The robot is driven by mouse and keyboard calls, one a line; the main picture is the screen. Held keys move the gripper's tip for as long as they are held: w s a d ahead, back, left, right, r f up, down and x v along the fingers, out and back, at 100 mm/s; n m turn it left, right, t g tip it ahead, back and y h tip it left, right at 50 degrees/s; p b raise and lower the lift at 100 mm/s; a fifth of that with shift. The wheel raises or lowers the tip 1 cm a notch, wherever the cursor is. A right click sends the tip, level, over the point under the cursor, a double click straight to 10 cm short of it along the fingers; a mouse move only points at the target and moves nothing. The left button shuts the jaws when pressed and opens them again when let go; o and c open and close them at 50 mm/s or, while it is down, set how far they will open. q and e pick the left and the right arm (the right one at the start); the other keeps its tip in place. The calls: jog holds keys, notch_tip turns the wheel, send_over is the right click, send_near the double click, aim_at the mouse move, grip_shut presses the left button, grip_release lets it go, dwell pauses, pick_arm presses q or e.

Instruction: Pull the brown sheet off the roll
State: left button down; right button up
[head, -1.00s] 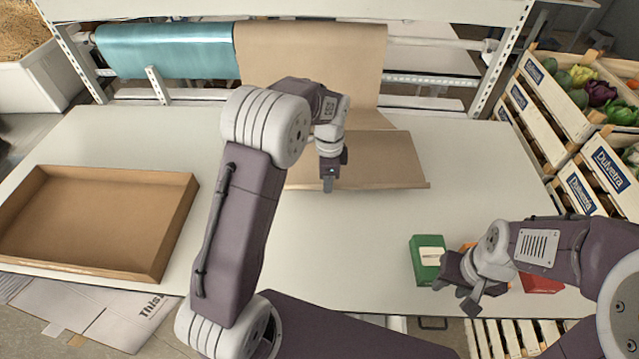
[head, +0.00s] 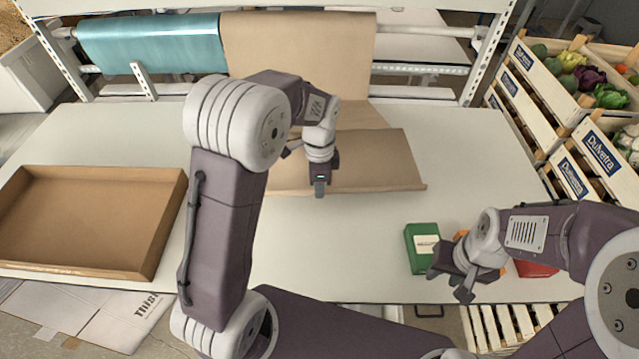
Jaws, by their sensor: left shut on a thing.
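The brown sheet (head: 380,160) hangs from the brown roll (head: 300,45) at the back and runs forward onto the white table. Its front edge lies across the middle of the table and curls up slightly. My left gripper (head: 320,190) points down at this front edge and is shut on it. My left arm hides part of the sheet's left side. My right gripper (head: 455,284) is at the front right beside a green box (head: 422,248); its fingers appear apart, with nothing seen between them.
A teal roll (head: 150,44) hangs left of the brown one. An open cardboard tray (head: 165,225) stands on the left of the table. A red box (head: 535,268) and an orange item lie behind my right arm. Vegetable crates (head: 600,155) stand at right. The table's front middle is clear.

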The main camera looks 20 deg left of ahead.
pick_arm(q)
jog(key=shift+s, duration=0.1)
jog(key=shift+s+d+r+b, duration=0.1)
jog(key=shift+s+d, duration=0.1)
jog(key=shift+s, duration=0.6)
jog(key=shift+s+d+r+b, duration=0.1)
jog(key=shift+s+d, duration=0.15)
jog(key=shift+s, duration=0.5)
jog(key=shift+s+d+b, duration=0.1)
jog(key=shift+s+d, duration=0.1)
jog(key=shift+s, duration=0.6)
jog(key=shift+s+d+r, duration=0.1)
jog(key=shift+s+d, duration=0.1)
jog(key=shift+s, duration=0.6)
jog(key=shift+s+d+r, duration=0.1)
jog(key=shift+s+d, duration=0.1)
jog(key=shift+s, duration=0.6)
jog(key=shift+s+d, duration=0.2)
jog(key=shift+s, duration=0.6)
